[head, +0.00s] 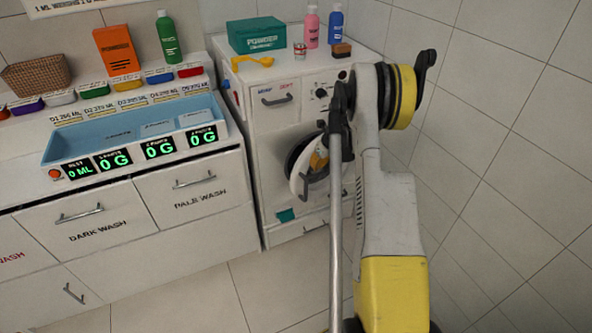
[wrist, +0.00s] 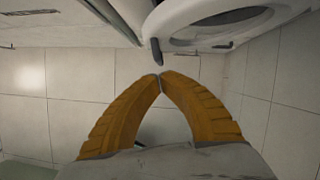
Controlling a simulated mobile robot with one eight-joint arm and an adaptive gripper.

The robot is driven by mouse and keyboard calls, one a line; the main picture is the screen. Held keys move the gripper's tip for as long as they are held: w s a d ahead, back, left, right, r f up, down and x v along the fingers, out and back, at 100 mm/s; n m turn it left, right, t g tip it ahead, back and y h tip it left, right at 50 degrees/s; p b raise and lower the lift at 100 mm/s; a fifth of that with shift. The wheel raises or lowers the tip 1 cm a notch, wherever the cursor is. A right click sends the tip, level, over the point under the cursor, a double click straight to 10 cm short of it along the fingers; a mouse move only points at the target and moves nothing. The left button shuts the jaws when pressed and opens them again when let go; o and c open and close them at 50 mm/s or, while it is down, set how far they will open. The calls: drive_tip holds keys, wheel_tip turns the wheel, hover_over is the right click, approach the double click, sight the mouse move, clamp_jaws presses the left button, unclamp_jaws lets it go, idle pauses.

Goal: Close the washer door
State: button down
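The white washer (head: 270,125) stands against the back wall in the head view. Its round door (head: 297,180) hangs open at some angle, a white ring partly covered by my arm. In the wrist view the door (wrist: 178,12) is at the top right, with a dark latch-like piece (wrist: 157,52) on its near edge. My gripper (wrist: 160,77) has yellow fingers with the tips touching and nothing visible between them. The tips are just below the dark piece; whether they touch it I cannot tell. In the head view my gripper (head: 318,160) is mostly hidden beside the door.
A counter with a blue tray (head: 55,146) and labelled drawers stands left of the washer. A teal box (head: 257,36), pink bottle (head: 311,27) and blue bottle (head: 336,25) stand on the washer. A tiled wall (head: 500,150) is close on the right. The floor in front is clear.

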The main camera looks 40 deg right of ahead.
drive_tip(key=b+x, duration=0.1)
drive_tip(key=x, duration=0.2)
drive_tip(key=w+b+x, duration=0.1)
drive_tip(key=x, duration=0.2)
drive_tip(key=w+r+b+x, duration=0.1)
drive_tip(key=b+x, duration=0.1)
drive_tip(key=x, duration=0.1)
drive_tip(key=shift+w+d+f, duration=0.1)
drive_tip(key=shift+w+f, duration=0.15)
drive_tip(key=shift+f, duration=0.2)
drive_tip(key=shift+w+r, duration=0.15)
drive_tip(key=shift+w, duration=0.5)
